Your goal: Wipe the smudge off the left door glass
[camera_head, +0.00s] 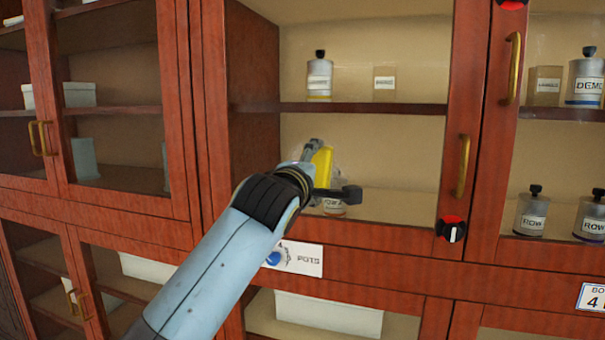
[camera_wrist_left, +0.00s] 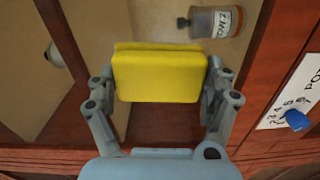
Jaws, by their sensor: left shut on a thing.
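My left gripper (camera_head: 325,178) is shut on a yellow sponge (camera_head: 322,165) in front of the left door glass (camera_head: 400,155) of the middle cabinet. In the left wrist view the sponge (camera_wrist_left: 160,75) sits between both fingers of the gripper (camera_wrist_left: 160,85). A faint whitish smudge (camera_head: 343,170) shows on the glass beside the sponge; the sponge and gripper hide part of it. I cannot tell whether the sponge touches the glass. My right gripper is not in view.
Labelled bottles, such as one on the upper shelf (camera_head: 320,76), stand behind the glass. A sign with a blue knob (camera_head: 273,258) is below. The glass right of the gripper is clear.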

